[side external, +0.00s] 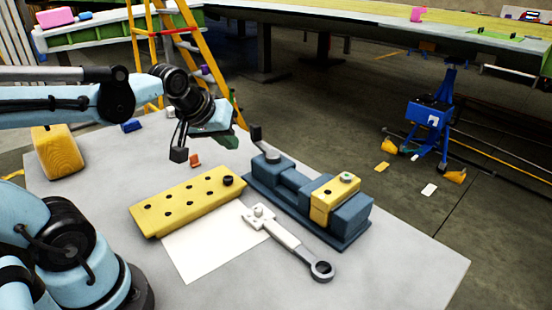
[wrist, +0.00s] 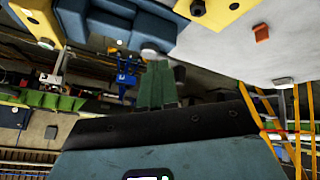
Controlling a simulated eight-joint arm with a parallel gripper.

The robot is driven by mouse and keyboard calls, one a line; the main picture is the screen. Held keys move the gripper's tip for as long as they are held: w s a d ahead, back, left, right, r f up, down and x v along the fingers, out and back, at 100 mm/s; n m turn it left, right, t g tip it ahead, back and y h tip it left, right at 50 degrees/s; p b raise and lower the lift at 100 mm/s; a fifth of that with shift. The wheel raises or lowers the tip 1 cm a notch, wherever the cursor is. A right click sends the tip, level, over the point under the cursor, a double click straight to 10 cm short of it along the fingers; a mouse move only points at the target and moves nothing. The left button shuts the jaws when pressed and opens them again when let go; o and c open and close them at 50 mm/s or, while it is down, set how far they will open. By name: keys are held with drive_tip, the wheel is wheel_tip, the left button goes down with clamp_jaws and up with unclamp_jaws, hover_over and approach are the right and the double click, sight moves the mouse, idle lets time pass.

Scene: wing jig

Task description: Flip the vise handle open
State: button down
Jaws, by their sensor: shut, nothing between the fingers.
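The dark blue vise (side external: 290,185) stands on the table, with a yellow block (side external: 335,200) at its right end. Its handle (side external: 256,137) rises from a round hub at the left end and is tipped with a dark knob. My gripper (side external: 230,142) is just left of the handle, with a small gap showing. In the wrist view, the green fingers (wrist: 158,85) are shut and empty. The vise (wrist: 115,20) fills the upper left there, and a grey round part (wrist: 150,52), seemingly its hub, lies by the fingertips.
A yellow drilled plate (side external: 188,200) lies left of the vise, beside a white sheet (side external: 210,245). A grey ring-ended tool (side external: 290,240) lies in front. A small orange block (side external: 195,160) and a yellow block (side external: 57,152) are farther left. The table's front right is clear.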

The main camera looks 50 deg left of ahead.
drive_tip(key=w+a+r+n+y, duration=0.1)
drive_tip(key=w+a+r+n, duration=0.1)
drive_tip(key=a+n, duration=0.5)
drive_tip(key=shift+w+a+n+g+y, duration=0.3)
drive_tip(key=shift+a+y, duration=0.1)
drive_tip(key=shift+a, duration=0.5)
drive_tip(key=w+a+f, duration=0.2)
drive_tip(key=w+f, duration=0.6)
drive_tip(key=w, duration=0.1)
drive_tip(key=shift+w, duration=0.15)
drive_tip(key=shift+a, duration=0.1)
